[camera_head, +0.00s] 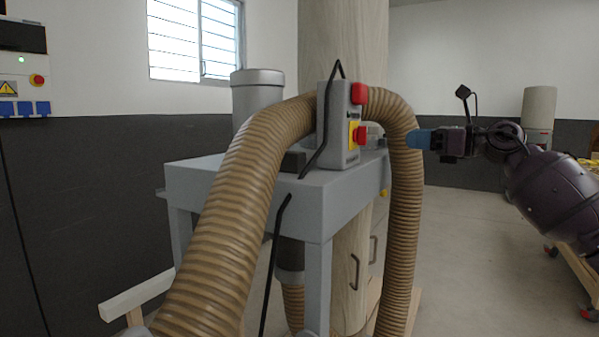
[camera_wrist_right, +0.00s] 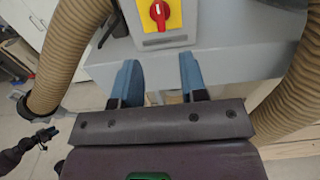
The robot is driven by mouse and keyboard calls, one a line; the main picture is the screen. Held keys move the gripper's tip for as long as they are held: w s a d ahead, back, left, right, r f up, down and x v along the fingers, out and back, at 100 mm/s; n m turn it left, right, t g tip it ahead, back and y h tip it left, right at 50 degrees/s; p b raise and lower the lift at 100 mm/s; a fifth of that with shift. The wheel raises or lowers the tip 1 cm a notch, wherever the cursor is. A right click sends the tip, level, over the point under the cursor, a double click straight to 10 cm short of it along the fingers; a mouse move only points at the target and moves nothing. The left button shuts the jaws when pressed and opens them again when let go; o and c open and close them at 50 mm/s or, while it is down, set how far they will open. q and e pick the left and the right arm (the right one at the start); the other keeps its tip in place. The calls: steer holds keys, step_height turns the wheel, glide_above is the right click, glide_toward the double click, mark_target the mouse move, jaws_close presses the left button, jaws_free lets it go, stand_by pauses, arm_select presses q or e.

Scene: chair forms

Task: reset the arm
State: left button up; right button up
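My right gripper (camera_head: 420,139) comes in from the right in the head view, its blue fingers pointing left beside the ribbed hose of a grey machine. In the right wrist view its two blue fingers (camera_wrist_right: 160,75) stand apart with nothing seen between them. A grey control box (camera_head: 338,130) with red and yellow controls is ahead of the fingers. Its red knob on a yellow plate (camera_wrist_right: 160,14) shows above the fingertips in the wrist view. My left gripper is outside the head view; a small dark arm end (camera_wrist_right: 42,138) at the lower left of the wrist view appears to be it.
The tan ribbed hose (camera_head: 235,200) arches over the grey machine table (camera_head: 335,195) and hangs down close to my right fingers. A wooden cart (camera_head: 575,275) stands at the right edge. Open floor (camera_head: 470,250) lies between the machine and the cart.

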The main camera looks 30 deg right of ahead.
steer(key=a+f+m+t+h, duration=0.1)
steer(key=a+f+m+h, duration=0.15)
steer(key=f+m, duration=0.9)
steer(key=a+f+m+h, duration=0.2)
steer(key=f+m+h, duration=0.2)
steer(key=f+m, duration=0.75)
steer(key=a+f+m+t+h, duration=0.1)
steer(key=a+f+m+h, duration=0.25)
steer(key=f+m, duration=0.8)
steer(key=s+a+f+m+g, duration=0.15)
steer(key=s+a+f, duration=0.3)
steer(key=f, duration=0.45)
steer(key=s+a+f+g, duration=0.2)
steer(key=s+a+f, duration=0.25)
steer(key=f, duration=0.55)
steer(key=s+a+f+m+g+y, duration=0.1)
steer(key=s+a+f+m, duration=0.1)
steer(key=s+a+f, duration=0.3)
steer(key=s+a+f+m+g, duration=0.2)
steer(key=s+a+f, duration=0.3)
steer(key=s+a, duration=0.3)
steer(key=shift+s+a+m+y, duration=0.15)
steer(key=shift+a+m+y, duration=0.2)
steer(key=shift+a, duration=0.7)
